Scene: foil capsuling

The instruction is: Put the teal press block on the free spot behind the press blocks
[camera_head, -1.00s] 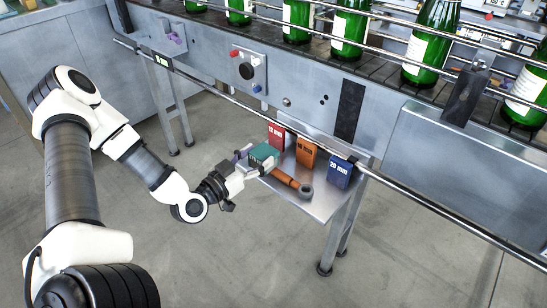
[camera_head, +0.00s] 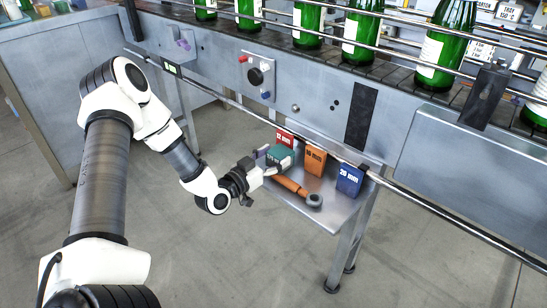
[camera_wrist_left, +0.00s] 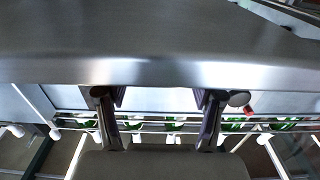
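The teal press block (camera_head: 281,156) is between the fingers of my left gripper (camera_head: 266,162), over the left part of the small metal shelf (camera_head: 325,215). It is in front of the red press block (camera_head: 285,138) and hides its lower part. An orange press block (camera_head: 315,161) and a blue press block (camera_head: 349,181) stand to the right in the same row. The free spot behind them cannot be made out. In the left wrist view my fingers (camera_wrist_left: 160,98) stand apart, their tips hidden by a grey metal surface; the block is not visible there. My right gripper is out of view.
An orange-handled tool with a grey ring (camera_head: 298,190) lies on the shelf before the blocks. A metal rail (camera_head: 430,208) runs just above the shelf in the picture. Behind is the conveyor panel with a black knob (camera_head: 255,76); green bottles (camera_head: 308,22) stand above.

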